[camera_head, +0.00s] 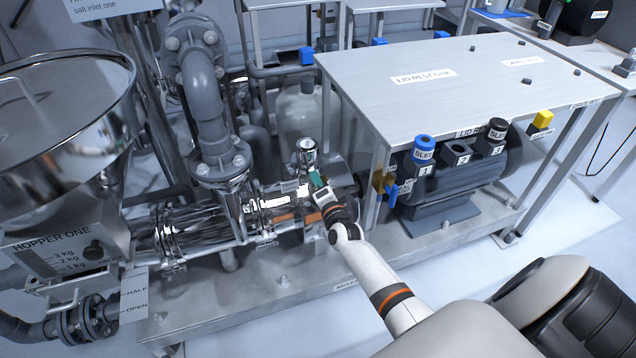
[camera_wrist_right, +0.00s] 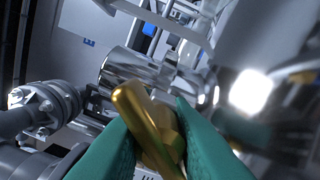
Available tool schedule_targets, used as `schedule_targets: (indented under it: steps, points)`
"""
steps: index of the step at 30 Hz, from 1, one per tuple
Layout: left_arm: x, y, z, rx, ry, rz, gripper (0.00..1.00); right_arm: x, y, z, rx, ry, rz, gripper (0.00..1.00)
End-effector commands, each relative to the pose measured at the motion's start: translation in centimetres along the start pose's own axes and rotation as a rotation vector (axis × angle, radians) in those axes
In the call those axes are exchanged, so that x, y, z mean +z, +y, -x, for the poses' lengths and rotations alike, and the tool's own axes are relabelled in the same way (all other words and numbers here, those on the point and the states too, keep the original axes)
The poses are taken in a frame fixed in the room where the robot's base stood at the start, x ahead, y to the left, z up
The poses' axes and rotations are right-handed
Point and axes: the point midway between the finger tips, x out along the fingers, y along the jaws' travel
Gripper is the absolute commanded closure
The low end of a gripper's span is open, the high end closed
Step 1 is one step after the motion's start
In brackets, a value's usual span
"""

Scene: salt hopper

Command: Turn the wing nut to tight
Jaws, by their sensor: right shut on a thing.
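The brass wing nut (camera_wrist_right: 150,125) shows large in the right wrist view, between the two green fingers of my right gripper (camera_wrist_right: 152,140). The fingers press on it from both sides. One rounded wing stands up, tilted to the left. In the head view my right gripper (camera_head: 316,180) reaches in from the lower right to the shiny pipework at the middle. The wing nut cannot be made out there, as it is small and covered by the gripper. My left gripper is in neither view.
A steel hopper (camera_head: 60,125) labelled HOPPER ONE stands at the left. A grey pipe elbow (camera_head: 200,60) rises behind the steel pipework. A metal lid rest table (camera_head: 450,75) stands to the right, with a dark motor (camera_head: 440,185) beneath. Bare base plate (camera_head: 300,285) lies in front.

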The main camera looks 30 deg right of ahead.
Motion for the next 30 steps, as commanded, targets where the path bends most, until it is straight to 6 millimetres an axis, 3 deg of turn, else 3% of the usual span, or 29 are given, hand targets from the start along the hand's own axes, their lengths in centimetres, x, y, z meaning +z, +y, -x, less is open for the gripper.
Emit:
schedule_targets:
  steps: [22, 30]
  points:
    - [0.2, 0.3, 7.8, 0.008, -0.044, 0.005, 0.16, -0.1, -0.2, 0.1, -0.003, 0.001, -0.627, 1.00]
    - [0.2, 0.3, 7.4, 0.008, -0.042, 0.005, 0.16, -0.1, -0.2, 0.1, -0.003, 0.001, -0.726, 1.00]
